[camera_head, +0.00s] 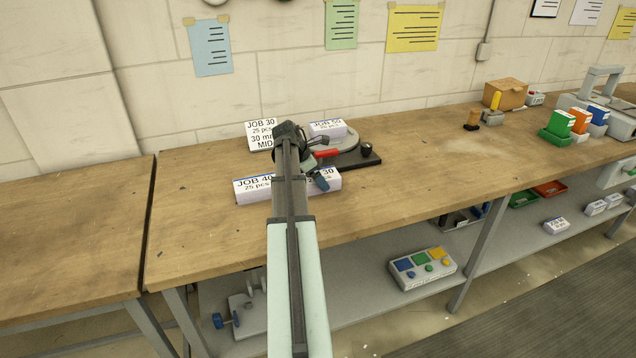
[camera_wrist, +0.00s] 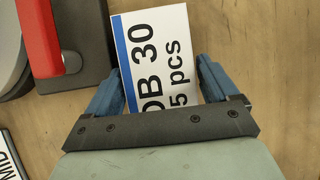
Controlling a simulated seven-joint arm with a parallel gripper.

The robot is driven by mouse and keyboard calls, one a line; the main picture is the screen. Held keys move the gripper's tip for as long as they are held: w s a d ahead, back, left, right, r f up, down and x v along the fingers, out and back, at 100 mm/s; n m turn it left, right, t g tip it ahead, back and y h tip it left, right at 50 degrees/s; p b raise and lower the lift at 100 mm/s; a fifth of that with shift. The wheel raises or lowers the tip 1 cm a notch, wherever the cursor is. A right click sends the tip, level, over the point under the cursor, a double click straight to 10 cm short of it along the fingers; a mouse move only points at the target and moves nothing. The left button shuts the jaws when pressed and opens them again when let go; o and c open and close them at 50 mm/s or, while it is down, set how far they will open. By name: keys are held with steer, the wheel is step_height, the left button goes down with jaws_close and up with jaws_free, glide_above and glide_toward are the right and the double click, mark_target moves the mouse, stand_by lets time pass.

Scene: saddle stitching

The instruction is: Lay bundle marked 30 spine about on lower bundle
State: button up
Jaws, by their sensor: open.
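The bundle marked JOB 30 (camera_head: 332,180) is a white block on the bench. In the wrist view this bundle (camera_wrist: 160,45) has a blue stripe along its left edge. My gripper (camera_wrist: 160,80) is open, with one blue finger on each side of the bundle; whether they touch it is unclear. In the head view my arm hides part of the bundle, and a blue finger of my gripper (camera_head: 318,180) shows over it. A bundle marked JOB 50 (camera_head: 327,129) lies on a round grey plate (camera_head: 350,144) behind. Which bundle is the lower one is not shown.
A JOB 40 bundle (camera_head: 252,190) lies left of JOB 30. A card reading JOB 30, 30 mm MID (camera_head: 260,132) stands behind. A red part (camera_wrist: 40,35) on a dark base is close at upper left in the wrist view.

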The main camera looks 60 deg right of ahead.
steer(key=shift+f, duration=0.2)
stand_by(0.4)
steer(key=c, duration=1.2)
steer(key=shift+o, duration=0.2)
steer(key=shift+r, duration=5.25)
